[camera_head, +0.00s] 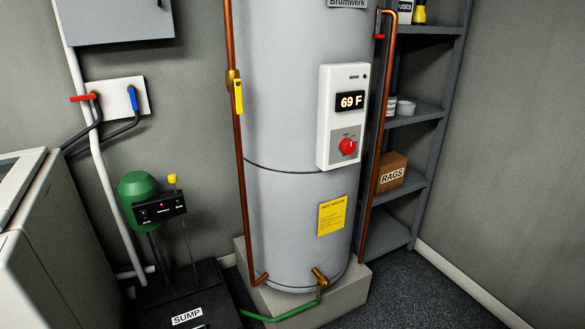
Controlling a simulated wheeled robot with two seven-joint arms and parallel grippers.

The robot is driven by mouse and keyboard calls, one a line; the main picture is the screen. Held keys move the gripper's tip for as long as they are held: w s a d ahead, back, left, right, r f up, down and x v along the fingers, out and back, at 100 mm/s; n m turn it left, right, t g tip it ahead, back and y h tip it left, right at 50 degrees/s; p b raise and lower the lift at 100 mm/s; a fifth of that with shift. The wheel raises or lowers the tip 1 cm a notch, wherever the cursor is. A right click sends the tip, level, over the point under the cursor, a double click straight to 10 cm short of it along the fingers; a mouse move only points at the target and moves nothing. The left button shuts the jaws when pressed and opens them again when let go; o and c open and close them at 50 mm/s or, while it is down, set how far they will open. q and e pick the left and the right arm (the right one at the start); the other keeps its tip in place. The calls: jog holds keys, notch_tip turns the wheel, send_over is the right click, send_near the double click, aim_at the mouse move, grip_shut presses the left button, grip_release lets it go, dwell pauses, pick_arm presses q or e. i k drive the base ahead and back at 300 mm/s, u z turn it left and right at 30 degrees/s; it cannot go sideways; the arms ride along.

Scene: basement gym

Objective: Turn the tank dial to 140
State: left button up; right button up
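The tank (290,210) is a tall grey cylinder standing on a pale block in the middle of the head view. A white control panel (327,130) is fixed to its front right side. The panel's dark display (351,101) reads 69 F. The red dial (347,146) sits below the display, with small markings around it that are too small to read. Neither of my grippers shows in the head view.
Copper pipes run up both sides of the tank, with a yellow-handled valve (238,96) on the left one. A shelf unit (423,180) with a RAGS box (391,172) stands right. A sump unit (187,300) and a cabinet (50,250) are left. Floor is clear at front right.

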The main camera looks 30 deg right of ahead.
aim_at(346, 146)
jog(key=k, duration=0.65)
jog(key=z, duration=0.7)
jog(key=i, duration=1.45)
jog(key=u, duration=0.55)
